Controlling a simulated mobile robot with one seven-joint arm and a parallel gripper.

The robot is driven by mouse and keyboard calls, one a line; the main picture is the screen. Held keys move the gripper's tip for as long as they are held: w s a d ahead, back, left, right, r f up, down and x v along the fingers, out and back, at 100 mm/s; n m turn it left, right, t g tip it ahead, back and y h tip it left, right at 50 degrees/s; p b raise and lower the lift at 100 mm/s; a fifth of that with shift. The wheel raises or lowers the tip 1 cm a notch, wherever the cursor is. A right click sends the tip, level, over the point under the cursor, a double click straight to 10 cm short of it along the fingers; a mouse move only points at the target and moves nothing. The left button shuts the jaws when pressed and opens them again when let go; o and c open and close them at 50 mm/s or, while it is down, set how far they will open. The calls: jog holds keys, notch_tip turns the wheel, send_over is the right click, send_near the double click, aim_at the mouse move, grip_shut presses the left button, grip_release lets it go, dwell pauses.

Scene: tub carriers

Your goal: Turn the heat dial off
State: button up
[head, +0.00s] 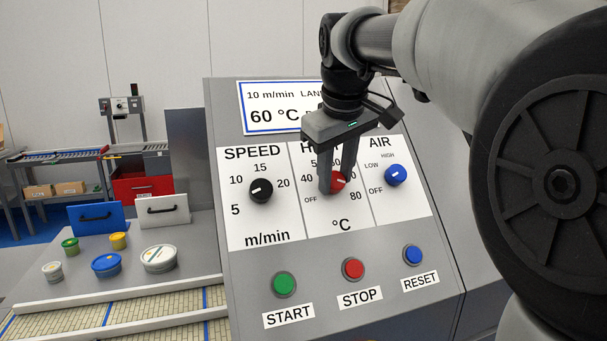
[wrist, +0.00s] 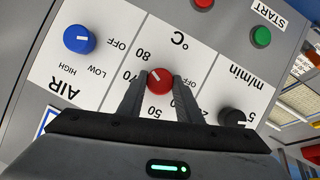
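The red heat dial (head: 338,182) is on the middle section of the slanted control panel. Its white pointer mark faces right, toward the upper end of the scale, around 70. OFF is at the lower left of its scale. My gripper (head: 338,186) is at the dial, with one finger on each side of it. In the wrist view, the dial (wrist: 159,82) sits between the two fingertips (wrist: 160,78). The fingertips are very close to its sides; I cannot tell whether they touch it. A finger hides part of the scale in the head view.
The black speed dial (head: 261,190) is to the left and the blue air dial (head: 396,175) to the right. Below are the green start (head: 284,284), red stop (head: 353,269) and blue reset (head: 413,255) buttons. Tubs (head: 106,264) stand on a table at left.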

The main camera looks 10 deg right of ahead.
jog(key=c, duration=0.5)
jog(key=shift+o, duration=0.2)
